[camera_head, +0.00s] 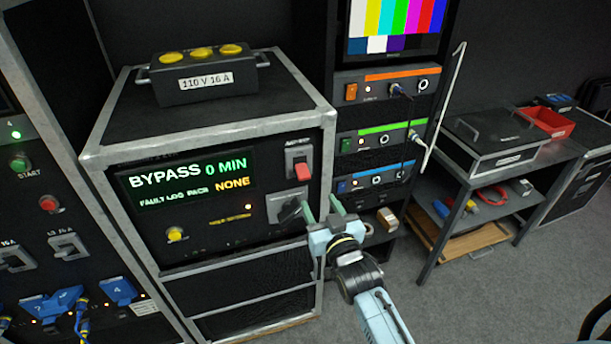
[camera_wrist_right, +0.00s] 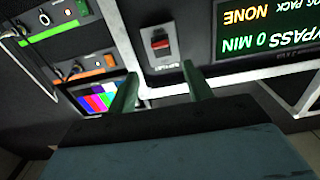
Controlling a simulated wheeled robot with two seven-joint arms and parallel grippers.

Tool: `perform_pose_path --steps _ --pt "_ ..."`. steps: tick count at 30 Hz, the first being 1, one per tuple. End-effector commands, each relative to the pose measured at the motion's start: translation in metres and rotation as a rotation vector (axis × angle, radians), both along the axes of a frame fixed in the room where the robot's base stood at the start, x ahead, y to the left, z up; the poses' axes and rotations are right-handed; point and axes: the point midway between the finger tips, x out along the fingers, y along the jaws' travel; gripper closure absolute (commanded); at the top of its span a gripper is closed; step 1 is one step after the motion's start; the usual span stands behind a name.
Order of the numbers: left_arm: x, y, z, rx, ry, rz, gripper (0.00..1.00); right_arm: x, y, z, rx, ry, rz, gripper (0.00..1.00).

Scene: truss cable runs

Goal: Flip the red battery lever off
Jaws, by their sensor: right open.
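The red battery lever (camera_head: 302,172) sits on a light grey plate (camera_head: 299,154) at the upper right of the black unit's front panel. Its red handle is at the lower part of the plate in the head view. My right gripper (camera_head: 323,209) is open and empty, below and a little right of the lever, apart from it. In the right wrist view, the picture is upside down; the lever (camera_wrist_right: 160,44) shows between and beyond the two green fingers of the gripper (camera_wrist_right: 160,84). My left gripper is not in view.
A black switch (camera_head: 291,210) on a grey plate is below the lever, close to my gripper. The display (camera_head: 185,181) reads BYPASS 0 MIN. A 110 V 16 A box (camera_head: 207,77) stands on top. A rack with coloured modules (camera_head: 388,88) is at right.

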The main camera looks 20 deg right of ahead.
Motion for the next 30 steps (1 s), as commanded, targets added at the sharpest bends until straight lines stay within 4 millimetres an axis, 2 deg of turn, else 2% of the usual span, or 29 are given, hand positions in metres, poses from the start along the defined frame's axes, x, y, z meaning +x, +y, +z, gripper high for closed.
perform_pose_path --steps 1,9,15,21,29,30 --pt "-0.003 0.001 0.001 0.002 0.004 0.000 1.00 0.012 -0.001 0.002 -0.001 -0.003 0.000 0.49" --pt "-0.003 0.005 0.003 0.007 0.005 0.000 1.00 0.066 -0.007 0.001 -0.001 0.000 0.001 0.49" --pt "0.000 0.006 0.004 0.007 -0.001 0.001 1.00 0.092 -0.010 0.000 -0.001 0.000 0.001 0.49" --pt "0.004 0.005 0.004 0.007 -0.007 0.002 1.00 0.103 -0.011 0.000 -0.001 0.002 0.001 0.49" --pt "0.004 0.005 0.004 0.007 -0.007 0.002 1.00 0.104 -0.012 0.000 -0.001 0.001 0.001 0.49" --pt "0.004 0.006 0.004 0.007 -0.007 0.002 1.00 0.104 -0.011 0.000 -0.001 0.001 0.001 0.52"
